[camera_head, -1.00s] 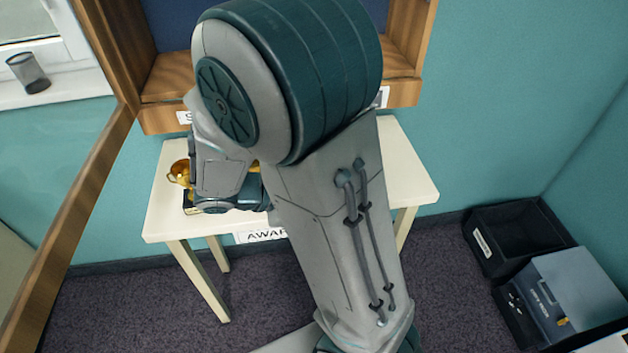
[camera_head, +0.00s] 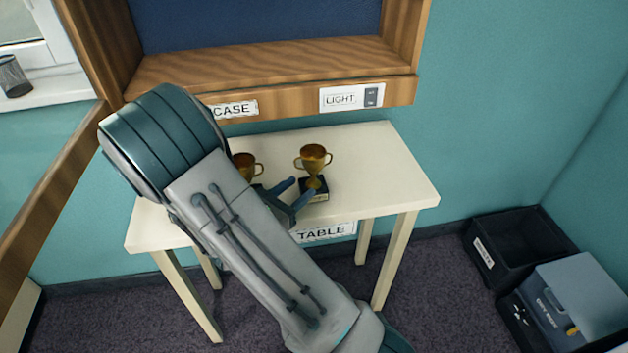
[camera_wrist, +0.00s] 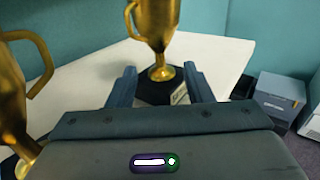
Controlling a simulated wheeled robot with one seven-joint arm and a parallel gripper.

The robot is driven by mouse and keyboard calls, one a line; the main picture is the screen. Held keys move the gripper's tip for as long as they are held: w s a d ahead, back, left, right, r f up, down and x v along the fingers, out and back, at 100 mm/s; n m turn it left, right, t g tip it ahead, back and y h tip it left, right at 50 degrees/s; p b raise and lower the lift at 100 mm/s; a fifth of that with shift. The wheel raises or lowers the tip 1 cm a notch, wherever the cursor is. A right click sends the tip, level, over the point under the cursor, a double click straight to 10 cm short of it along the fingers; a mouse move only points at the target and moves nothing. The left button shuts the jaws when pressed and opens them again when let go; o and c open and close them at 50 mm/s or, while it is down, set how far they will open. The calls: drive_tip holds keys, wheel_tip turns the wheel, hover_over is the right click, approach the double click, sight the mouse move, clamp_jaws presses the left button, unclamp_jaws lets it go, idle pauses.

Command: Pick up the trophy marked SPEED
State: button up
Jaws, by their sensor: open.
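Two gold cup trophies with dark bases stand on the cream table (camera_head: 375,190). The right trophy (camera_head: 313,158) is upright, with a small plaque on its base too small to read. The left trophy (camera_head: 245,163) is partly hidden behind my arm. I cannot tell which is marked SPEED. My gripper (camera_head: 299,192) is open, low by the right trophy's base. In the wrist view, that trophy (camera_wrist: 158,25) stands just ahead, its base between the two open fingers (camera_wrist: 160,86), not gripped. The left trophy (camera_wrist: 12,95) is close at the left edge.
A wooden case (camera_head: 265,70) with a ledge hangs above the table's back, with a light switch panel (camera_head: 352,97) on its front. Its open wooden door frame (camera_head: 50,180) stands at the left. Black bins (camera_head: 515,240) sit on the floor at right. The table's right end is clear.

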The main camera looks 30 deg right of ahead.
sight(310, 179)
drive_tip(key=x, duration=0.6)
drive_tip(key=shift+d, duration=0.25)
clamp_jaws()
